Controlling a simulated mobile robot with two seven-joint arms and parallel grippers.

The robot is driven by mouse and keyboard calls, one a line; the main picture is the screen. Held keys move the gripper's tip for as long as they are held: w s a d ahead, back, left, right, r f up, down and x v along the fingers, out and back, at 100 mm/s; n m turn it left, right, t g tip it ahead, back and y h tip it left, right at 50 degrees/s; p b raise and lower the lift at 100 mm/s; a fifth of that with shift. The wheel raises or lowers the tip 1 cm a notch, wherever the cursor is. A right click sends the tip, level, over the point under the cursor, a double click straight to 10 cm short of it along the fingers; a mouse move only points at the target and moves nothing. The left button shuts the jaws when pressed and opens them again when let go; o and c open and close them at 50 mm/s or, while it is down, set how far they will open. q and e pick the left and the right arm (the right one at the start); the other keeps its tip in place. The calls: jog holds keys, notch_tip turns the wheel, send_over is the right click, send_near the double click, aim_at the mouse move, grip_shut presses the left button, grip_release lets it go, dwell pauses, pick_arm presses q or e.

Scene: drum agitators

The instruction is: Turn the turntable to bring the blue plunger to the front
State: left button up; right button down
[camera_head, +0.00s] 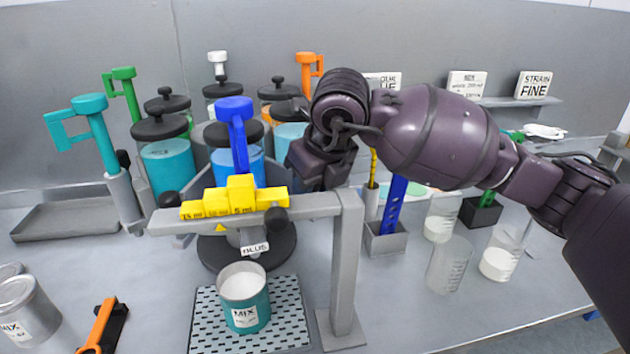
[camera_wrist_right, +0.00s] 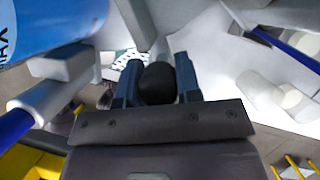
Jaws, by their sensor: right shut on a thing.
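The blue plunger (camera_head: 235,130) stands upright with a blue T-handle on the front canister (camera_head: 222,168) of the turntable, which holds several lidded canisters with coloured handles. It is behind the grey gantry bar (camera_head: 315,205), near a "BLUE" label (camera_head: 255,248). My right gripper (camera_head: 303,170) is at the right side of the turntable; its fingertips are largely hidden in the head view. In the right wrist view its two fingers are shut on a round black knob (camera_wrist_right: 157,84). My left gripper is not in view.
The gantry post (camera_head: 347,265) stands close to my right gripper. A teal MIX can (camera_head: 243,300) sits on a perforated mat below the bar. A blue-handled tool (camera_head: 394,200) and clear beakers (camera_head: 450,265) stand to the right. A grey tray (camera_head: 66,219) lies left.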

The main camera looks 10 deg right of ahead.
jog(key=shift+r, duration=0.1)
jog(key=c, duration=0.8)
grip_release()
jog(key=v, duration=1)
jog(key=shift+r, duration=0.35)
jog(key=shift+s, duration=0.15)
jog(key=shift+c, duration=0.3)
